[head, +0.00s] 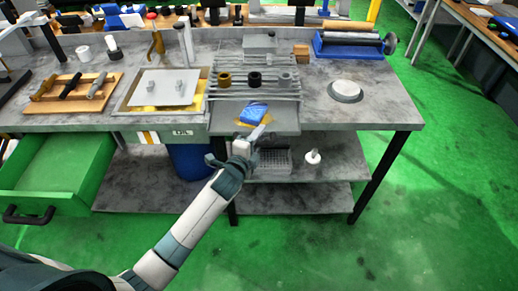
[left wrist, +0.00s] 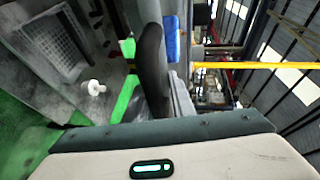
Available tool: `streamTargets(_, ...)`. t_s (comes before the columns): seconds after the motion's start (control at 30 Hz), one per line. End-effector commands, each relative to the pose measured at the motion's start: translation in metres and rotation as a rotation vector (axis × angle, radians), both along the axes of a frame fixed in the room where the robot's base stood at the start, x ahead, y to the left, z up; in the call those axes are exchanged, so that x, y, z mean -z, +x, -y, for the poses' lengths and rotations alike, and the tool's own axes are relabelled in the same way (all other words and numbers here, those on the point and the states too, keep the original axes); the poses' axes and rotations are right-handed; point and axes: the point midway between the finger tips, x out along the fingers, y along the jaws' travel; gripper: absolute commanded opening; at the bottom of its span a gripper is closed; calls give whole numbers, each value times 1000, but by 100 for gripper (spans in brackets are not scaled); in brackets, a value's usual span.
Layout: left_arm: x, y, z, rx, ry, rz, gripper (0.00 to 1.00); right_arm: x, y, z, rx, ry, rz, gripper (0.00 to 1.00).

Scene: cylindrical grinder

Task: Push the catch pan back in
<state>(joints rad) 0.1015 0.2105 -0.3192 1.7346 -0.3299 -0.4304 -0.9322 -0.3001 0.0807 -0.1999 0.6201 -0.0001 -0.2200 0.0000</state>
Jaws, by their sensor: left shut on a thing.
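The grey catch pan (head: 285,119) juts out from under a slatted rack at the front middle of the bench. A blue object (head: 253,113) lies in it on a yellowish patch; the blue also shows in the left wrist view (left wrist: 172,38). My left gripper (head: 262,130) is at the pan's front edge, shut on what looks like that edge. The exact contact is hidden by the gripper. In the left wrist view, a dark finger (left wrist: 152,72) stands beside the grey pan edge. My right gripper is not in view.
The slatted rack (head: 230,90) carries several small cylinders. A white lidded plate (head: 165,87) is to its left, a round white-topped disc (head: 345,91) to its right. A green drawer (head: 60,165) stands open at left. A shelf below holds a wire basket (head: 273,162) and a white item (head: 313,156).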

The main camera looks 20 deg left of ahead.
Motion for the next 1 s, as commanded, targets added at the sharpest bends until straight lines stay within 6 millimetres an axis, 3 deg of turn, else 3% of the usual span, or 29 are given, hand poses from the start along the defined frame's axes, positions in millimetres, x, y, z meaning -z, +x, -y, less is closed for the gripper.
streamTargets(0.03, 10, 8, -3, -2, 0, -17, 0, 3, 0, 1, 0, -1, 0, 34)
streamTargets(0.2, 10, 29, -9, -3, -1, -20, 0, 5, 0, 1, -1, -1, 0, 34)
streamTargets(0.57, 12, 33, -11, -4, -2, -24, 0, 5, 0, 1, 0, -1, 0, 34)
streamTargets(0.6, 12, 32, -11, -4, -2, -24, 32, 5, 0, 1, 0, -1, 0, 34)
streamTargets(1.0, 7, 34, -11, -2, 0, -13, 34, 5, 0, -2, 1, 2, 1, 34)
